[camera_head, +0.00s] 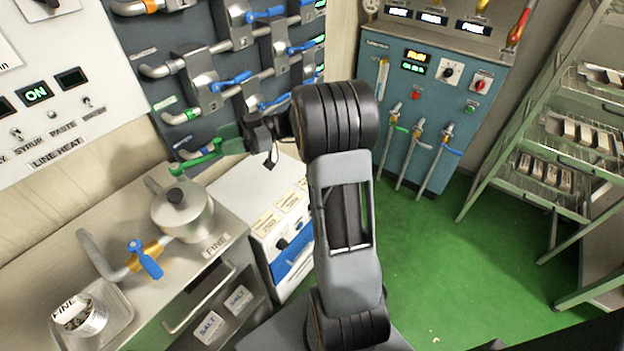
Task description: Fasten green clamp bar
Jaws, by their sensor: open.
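The green clamp bar (197,159) shows left of the picture's middle, slanting up to the right, with a rounded lower-left end. It appears just above and behind the lidded metal pot (184,212); I cannot tell what it is attached to. My gripper (236,140) is open and reaches left beside the upper right end of the bar. Whether its fingers straddle or touch the bar cannot be told, as the gripper partly hides that end.
A dark panel (160,110) with pipes and blue-handled valves stands close behind my gripper. A steel counter (215,265) carries the pot and a pipe with a blue handle (145,259). A teal control cabinet (440,110) and shelf rack (540,130) stand right. Green floor (440,270) is clear.

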